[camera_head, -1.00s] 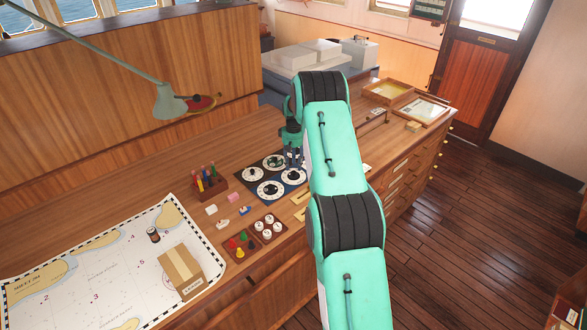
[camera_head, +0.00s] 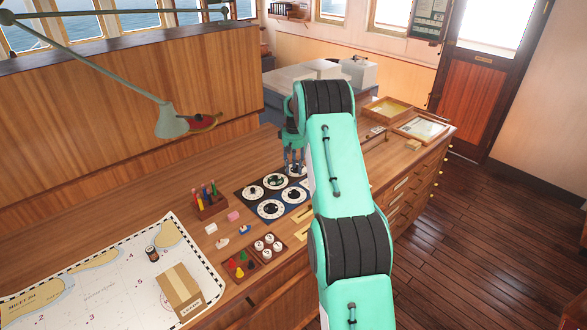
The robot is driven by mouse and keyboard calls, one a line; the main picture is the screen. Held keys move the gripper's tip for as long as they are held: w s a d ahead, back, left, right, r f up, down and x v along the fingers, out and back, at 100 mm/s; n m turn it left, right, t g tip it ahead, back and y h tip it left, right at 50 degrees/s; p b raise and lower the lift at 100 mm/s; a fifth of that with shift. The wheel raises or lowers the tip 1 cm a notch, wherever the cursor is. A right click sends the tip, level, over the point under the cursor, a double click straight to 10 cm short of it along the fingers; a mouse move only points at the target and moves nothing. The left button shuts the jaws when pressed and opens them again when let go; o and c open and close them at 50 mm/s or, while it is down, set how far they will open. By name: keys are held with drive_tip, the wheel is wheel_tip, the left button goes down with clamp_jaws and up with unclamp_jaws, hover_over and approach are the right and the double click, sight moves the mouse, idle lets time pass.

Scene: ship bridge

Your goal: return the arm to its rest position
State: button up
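My gripper (camera_head: 294,166) points down over the right part of a dark panel with several round white dials (camera_head: 271,209) on the wooden chart table. Its fingers show small beside the turquoise arm, close above or at the upper right dial; I cannot tell whether they touch it. The gap between the fingertips is too small to judge, and I see nothing held. My turquoise arm is bent and stretches from the bottom right up over the table's front edge, hiding part of the table.
A chart (camera_head: 118,268) with a cardboard box (camera_head: 179,290) lies at left. A pen holder (camera_head: 209,204), small blocks and a tray of pieces (camera_head: 241,264) lie near the dials. A lamp (camera_head: 171,121) hangs at upper left. Wooden trays (camera_head: 387,108) stand at far right. The floor at right is clear.

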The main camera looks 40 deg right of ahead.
idle(0.3)
drive_tip(key=s+a+r+n+t+b, duration=0.1)
drive_tip(key=s+a+r+b, duration=0.15)
drive_tip(key=a+r, duration=0.8)
drive_tip(key=s+a+r+t+b, duration=0.1)
drive_tip(key=s+a+r, duration=0.3)
drive_tip(key=a+r, duration=0.65)
drive_tip(key=s+a+r+t+b, duration=0.1)
drive_tip(key=s+a+r+b, duration=0.3)
drive_tip(key=s+a, duration=0.95)
drive_tip(key=s+a+f+n+t+b, duration=0.1)
drive_tip(key=s+a+f, duration=0.2)
drive_tip(key=s+a, duration=0.5)
drive_tip(key=s+a+f+t+b, duration=0.1)
drive_tip(key=s+a, duration=0.7)
drive_tip(key=s, duration=0.9)
wheel_tip(320, 180, down, 2)
drive_tip(key=shift+a+f+n+t+b, duration=0.1)
drive_tip(key=shift+a+n+t+b, duration=0.25)
drive_tip(key=shift+b, duration=0.45)
